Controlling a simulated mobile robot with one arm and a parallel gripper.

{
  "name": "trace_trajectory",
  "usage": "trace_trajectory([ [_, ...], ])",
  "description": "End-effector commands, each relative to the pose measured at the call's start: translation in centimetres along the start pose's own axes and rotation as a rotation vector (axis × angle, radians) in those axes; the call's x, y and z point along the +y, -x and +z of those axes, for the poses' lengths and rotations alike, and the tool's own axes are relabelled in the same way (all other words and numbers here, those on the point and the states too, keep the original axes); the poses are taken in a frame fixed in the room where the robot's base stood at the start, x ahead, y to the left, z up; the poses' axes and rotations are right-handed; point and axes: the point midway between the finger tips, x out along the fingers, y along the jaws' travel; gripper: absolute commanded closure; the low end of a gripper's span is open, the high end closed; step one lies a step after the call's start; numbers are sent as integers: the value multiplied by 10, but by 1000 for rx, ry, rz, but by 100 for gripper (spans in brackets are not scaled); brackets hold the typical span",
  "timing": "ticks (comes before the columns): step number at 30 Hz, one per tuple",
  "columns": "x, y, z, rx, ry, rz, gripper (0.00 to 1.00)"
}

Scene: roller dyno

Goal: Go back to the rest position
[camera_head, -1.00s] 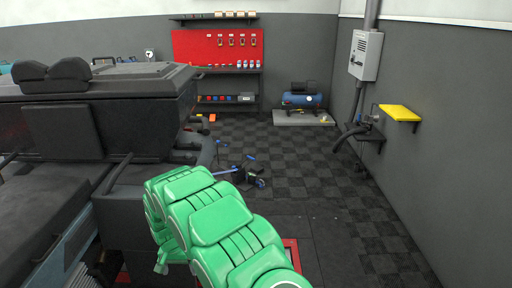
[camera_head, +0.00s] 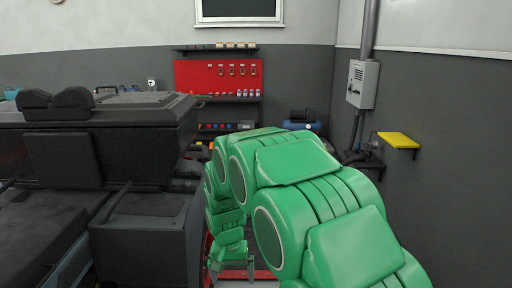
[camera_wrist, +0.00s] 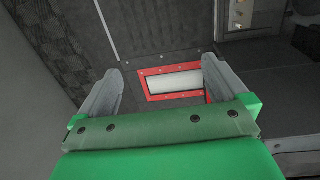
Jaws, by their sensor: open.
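My gripper (camera_wrist: 160,95) shows in the wrist view with its two grey fingers spread wide apart and nothing between them. Beyond the fingers is the floor with a red-framed pale roller (camera_wrist: 172,82). In the head view my green arm is raised and bent, filling the lower middle and right. Its end hangs down near a red frame on the floor (camera_head: 262,274). The fingertips are hard to make out in the head view.
A dark vehicle (camera_head: 60,150) fills the left, close to my arm. A red tool board (camera_head: 218,76) and shelves stand at the back wall. A blue compressor (camera_head: 302,126) is partly hidden behind my arm. A grey box (camera_head: 363,83) and yellow shelf (camera_head: 398,140) are on the right wall.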

Motion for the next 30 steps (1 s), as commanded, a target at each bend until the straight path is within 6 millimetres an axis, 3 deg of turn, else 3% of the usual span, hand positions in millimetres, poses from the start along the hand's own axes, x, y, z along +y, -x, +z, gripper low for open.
trace_trajectory([
  [12, 81, 53, 59, -21, -4, -5, 0],
  [30, 170, 95, 171, -57, 1, -20, 0],
])
